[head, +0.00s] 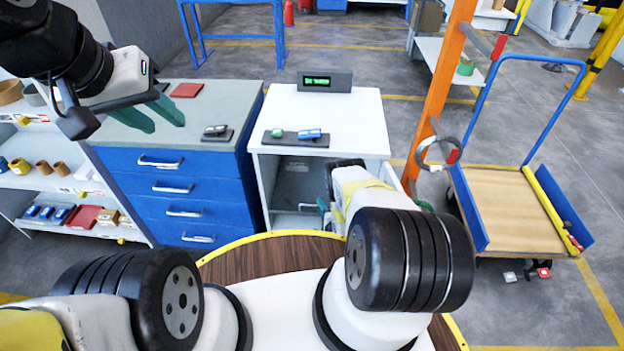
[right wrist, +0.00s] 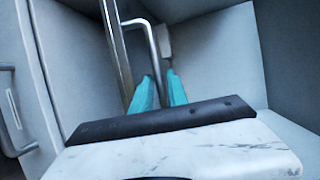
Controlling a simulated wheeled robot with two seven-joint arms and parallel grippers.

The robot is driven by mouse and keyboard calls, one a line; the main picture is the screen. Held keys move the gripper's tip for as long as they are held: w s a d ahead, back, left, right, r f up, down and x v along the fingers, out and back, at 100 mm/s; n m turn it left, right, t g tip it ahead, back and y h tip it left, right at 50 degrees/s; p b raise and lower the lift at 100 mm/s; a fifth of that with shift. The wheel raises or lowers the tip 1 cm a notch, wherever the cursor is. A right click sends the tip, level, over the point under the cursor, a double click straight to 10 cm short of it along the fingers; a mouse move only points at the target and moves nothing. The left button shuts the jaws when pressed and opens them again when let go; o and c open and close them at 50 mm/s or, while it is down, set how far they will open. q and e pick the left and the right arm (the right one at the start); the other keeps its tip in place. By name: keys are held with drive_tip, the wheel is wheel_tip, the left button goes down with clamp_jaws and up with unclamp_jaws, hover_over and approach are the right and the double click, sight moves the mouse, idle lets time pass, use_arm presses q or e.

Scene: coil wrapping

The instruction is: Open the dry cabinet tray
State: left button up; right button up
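The white dry cabinet (head: 335,108) stands in the middle of the head view with its front open and a grey interior. In the right wrist view a bent metal handle bar (right wrist: 152,42) shows inside a grey compartment. My right gripper (right wrist: 160,76) has its teal fingers on either side of this bar, with a gap visible; contact is unclear. In the head view my right arm mostly hides this gripper. The tray's own outline is hard to make out. My left gripper (head: 168,127) is open and empty above the grey worktop at the left.
A display box (head: 325,82) and a dark holder with small items (head: 296,138) sit on the cabinet top. A blue drawer unit (head: 185,205) stands beside it on the left. An orange post (head: 438,90) and a trolley (head: 510,205) are on the right.

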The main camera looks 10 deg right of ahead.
drive_tip(key=shift+w, duration=0.35)
clamp_jaws()
idle(1.2)
